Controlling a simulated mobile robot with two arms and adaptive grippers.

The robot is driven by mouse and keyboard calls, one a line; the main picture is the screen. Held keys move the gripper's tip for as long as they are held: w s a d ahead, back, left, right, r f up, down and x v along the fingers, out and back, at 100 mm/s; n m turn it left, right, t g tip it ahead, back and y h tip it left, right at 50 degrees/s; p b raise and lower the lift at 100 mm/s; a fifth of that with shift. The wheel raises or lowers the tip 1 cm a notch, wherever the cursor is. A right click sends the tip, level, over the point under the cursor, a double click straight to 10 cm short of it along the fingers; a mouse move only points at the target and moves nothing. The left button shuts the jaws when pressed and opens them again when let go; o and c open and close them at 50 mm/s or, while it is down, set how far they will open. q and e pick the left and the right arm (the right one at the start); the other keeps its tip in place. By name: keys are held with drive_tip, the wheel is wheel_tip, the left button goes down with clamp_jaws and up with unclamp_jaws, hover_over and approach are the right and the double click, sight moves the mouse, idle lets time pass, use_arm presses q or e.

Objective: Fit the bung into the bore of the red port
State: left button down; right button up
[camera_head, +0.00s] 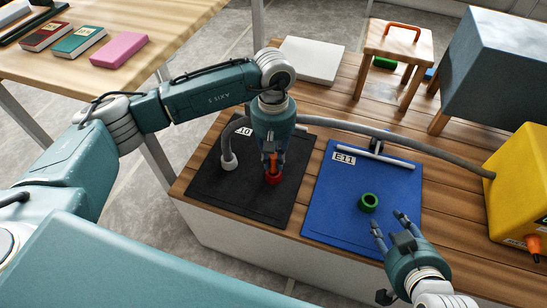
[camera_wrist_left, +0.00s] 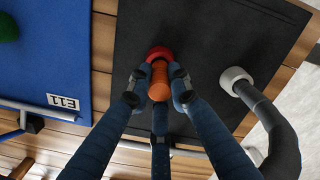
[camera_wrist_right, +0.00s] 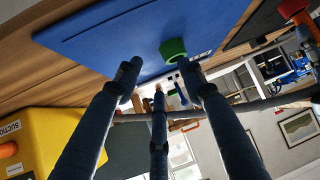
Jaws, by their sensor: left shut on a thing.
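The red port (camera_head: 273,178) stands on the black mat at the centre of the head view. It also shows in the left wrist view (camera_wrist_left: 159,52). My left gripper (camera_head: 271,160) points down over it and is shut on the orange bung (camera_wrist_left: 159,82). The bung's lower end is at the port's mouth; I cannot tell how deep it sits, as the port's bore is hidden. My right gripper (camera_head: 391,221) is open and empty over the blue mat, beside the green port (camera_head: 368,202). The green port also shows in the right wrist view (camera_wrist_right: 173,49).
The blue mat (camera_head: 325,216) is labelled E11. A yellow suction box (camera_head: 515,185) with an orange part stands at right. A wooden stool (camera_head: 397,45) and white slab (camera_head: 312,60) are behind.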

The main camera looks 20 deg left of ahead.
drive_tip(key=shift+w+r, duration=0.2)
drive_tip(key=shift+w+a+r+t, duration=0.15)
drive_tip(key=shift+w+r+t, duration=0.15)
drive_tip(key=shift+w+r, duration=0.05)
drive_tip(key=shift+w+a+r, duration=0.1)
drive_tip(key=shift+a+r, duration=0.05)
idle(0.5)
drive_tip(key=shift+w+a+r+t, duration=0.15)
drive_tip(key=shift+w+r+t, duration=0.3)
drive_tip(key=shift+r+t, duration=0.05)
drive_tip(key=shift+w+r, duration=0.1)
use_arm(q)
drive_tip(key=shift+f+b, duration=0.1)
drive_tip(key=shift+b, duration=0.25)
use_arm(e)
drive_tip(key=shift+w+r, duration=0.1)
drive_tip(key=shift+r, duration=0.05)
use_arm(q)
drive_tip(key=shift+f, duration=0.2)
use_arm(e)
drive_tip(key=shift+w+a+r+t+y, duration=0.25)
drive_tip(key=shift+w+r+t, duration=0.15)
drive_tip(key=shift+r, duration=0.15)
drive_tip(key=shift+w+a+r+t+y, duration=0.15)
drive_tip(key=shift+w+r+t+y, duration=0.15)
drive_tip(key=shift+r, duration=0.25)
